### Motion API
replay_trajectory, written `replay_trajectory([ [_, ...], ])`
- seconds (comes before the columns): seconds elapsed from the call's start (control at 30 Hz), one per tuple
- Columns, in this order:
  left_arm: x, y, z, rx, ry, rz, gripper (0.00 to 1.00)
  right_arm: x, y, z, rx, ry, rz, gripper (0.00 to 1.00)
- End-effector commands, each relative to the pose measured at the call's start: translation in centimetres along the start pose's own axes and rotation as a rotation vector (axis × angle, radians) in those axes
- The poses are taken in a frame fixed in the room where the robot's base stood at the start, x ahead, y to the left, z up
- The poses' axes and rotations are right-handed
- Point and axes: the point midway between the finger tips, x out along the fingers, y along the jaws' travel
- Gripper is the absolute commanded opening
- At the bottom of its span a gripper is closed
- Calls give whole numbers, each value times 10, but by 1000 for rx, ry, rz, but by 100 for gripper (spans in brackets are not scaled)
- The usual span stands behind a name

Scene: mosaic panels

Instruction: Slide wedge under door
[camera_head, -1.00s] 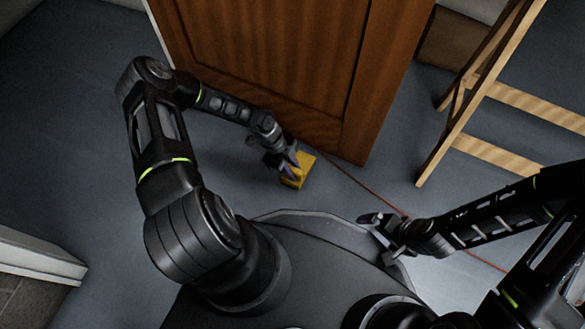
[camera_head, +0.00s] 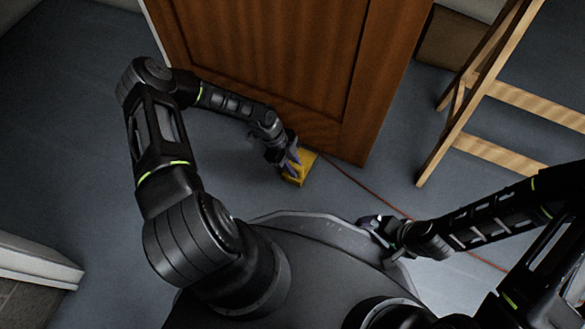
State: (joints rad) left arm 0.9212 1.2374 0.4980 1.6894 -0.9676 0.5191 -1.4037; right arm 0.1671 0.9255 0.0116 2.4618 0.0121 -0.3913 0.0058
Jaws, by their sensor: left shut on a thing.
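The brown wooden door (camera_head: 275,60) stands at the top centre, its lower edge just above the grey floor. The yellow wedge (camera_head: 303,172) is on the floor at the near side of the door's bottom edge. Its far end is close to the door; I cannot tell whether it reaches under. My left gripper (camera_head: 291,166) is shut on the wedge and covers its left part. My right gripper (camera_head: 373,224) is low on the right, away from the wedge and door, near my base; its finger gap cannot be made out.
A wooden stepladder-like frame (camera_head: 462,120) stands right of the door, with a brown box (camera_head: 452,42) behind it. A thin red cable (camera_head: 375,193) runs across the floor from near the door to the lower right. A white ledge (camera_head: 35,262) is at the left. Floor left of the door is clear.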

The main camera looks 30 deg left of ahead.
Motion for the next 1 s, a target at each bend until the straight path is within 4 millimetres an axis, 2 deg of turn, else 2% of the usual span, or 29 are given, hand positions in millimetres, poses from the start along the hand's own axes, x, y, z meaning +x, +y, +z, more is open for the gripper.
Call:
replay_trajectory([
  [1.0,2,-31,1,1,0,-3,0,25,9,3,-1,-2,0,100],
])
